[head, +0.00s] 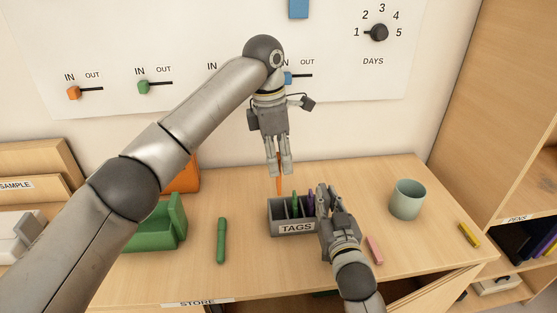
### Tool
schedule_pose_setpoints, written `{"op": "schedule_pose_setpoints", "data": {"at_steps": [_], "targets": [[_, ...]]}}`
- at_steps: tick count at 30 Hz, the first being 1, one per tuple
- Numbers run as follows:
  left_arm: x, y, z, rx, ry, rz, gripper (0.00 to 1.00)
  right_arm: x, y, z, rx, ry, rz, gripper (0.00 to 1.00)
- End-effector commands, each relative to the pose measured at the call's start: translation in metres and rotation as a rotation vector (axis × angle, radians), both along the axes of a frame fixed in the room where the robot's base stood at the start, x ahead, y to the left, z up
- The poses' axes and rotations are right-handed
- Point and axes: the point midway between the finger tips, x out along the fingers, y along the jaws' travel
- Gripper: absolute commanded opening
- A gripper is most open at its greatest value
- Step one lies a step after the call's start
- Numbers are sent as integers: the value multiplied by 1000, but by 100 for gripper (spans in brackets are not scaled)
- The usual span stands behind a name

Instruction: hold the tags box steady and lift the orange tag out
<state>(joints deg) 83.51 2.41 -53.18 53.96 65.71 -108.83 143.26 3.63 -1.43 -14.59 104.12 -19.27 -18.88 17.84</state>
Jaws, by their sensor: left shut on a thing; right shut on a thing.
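The grey tags box (296,228), labelled TAGS, stands on the table in the head view. A green tag (294,201) and a purple tag (310,197) stand in its slots. My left gripper (279,172) points down above the box's left part and is shut on the orange tag (279,187). The orange tag hangs upright, its lower end at about the box's back rim; I cannot tell whether it is fully clear of the slot. My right gripper (323,198) is shut on the box's right side and hides part of it.
A green pen (221,240) and a green holder (165,228) lie left of the box. A pale cup (406,202), a pink block (375,250) and a yellow piece (469,235) are to the right. A panel with sliders (144,87) is behind.

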Motion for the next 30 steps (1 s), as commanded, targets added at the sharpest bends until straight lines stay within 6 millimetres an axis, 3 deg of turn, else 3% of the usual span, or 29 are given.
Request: {"op": "schedule_pose_setpoints", "data": {"at_steps": [1,2,8,20,30], "targets": [[0,0,0,0,0,0,27,0,0,0,0,0,0,0],[0,0,0,0,0,0,27,0,0,0,0,0,0,18],[0,0,0,0,0,0,27,0,0,0,0,0,0,42],[0,0,0,0,0,0,27,-6,-1,-1,0,1,0,42],[0,0,0,0,0,0,27,-64,-10,-1,1,2,0,42]]}}
